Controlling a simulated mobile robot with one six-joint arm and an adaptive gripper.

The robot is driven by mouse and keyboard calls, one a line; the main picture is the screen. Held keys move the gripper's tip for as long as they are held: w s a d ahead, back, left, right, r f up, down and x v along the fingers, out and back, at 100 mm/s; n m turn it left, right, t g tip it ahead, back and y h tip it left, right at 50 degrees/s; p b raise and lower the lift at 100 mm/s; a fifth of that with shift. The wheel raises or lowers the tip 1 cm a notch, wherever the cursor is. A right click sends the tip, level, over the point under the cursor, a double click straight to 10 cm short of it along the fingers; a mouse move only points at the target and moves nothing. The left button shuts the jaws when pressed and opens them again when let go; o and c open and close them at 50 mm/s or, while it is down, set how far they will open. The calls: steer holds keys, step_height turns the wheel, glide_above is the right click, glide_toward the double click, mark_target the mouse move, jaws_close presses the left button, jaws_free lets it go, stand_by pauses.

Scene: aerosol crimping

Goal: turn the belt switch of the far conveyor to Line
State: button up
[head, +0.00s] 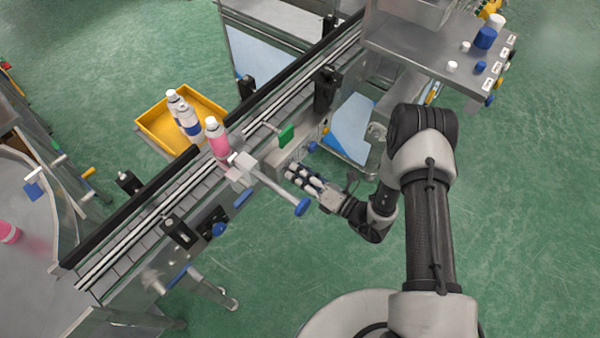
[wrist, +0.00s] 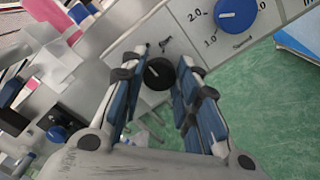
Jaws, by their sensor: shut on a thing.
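A black round switch knob (wrist: 158,74) sits on a grey control panel (wrist: 185,22) on the side of the conveyor (head: 185,200). My gripper (wrist: 163,62) has its blue-padded fingers on both sides of the knob and is shut on it. In the head view my gripper (head: 303,180) reaches the panel from the right, and its fingers hide the knob there. The small markings around the knob are too blurred to read, so I cannot tell which position it points to.
A blue dial (wrist: 237,14) with number marks is on the same panel. A pink can (head: 217,140) stands on the belt beside a pusher with a blue-ended handle (head: 301,206), close to my gripper. A yellow tray (head: 150,122) with cans lies beyond the belt.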

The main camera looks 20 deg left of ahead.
steer(key=o, duration=1.1)
steer(key=shift+c, duration=0.2)
steer(key=v, duration=1.2)
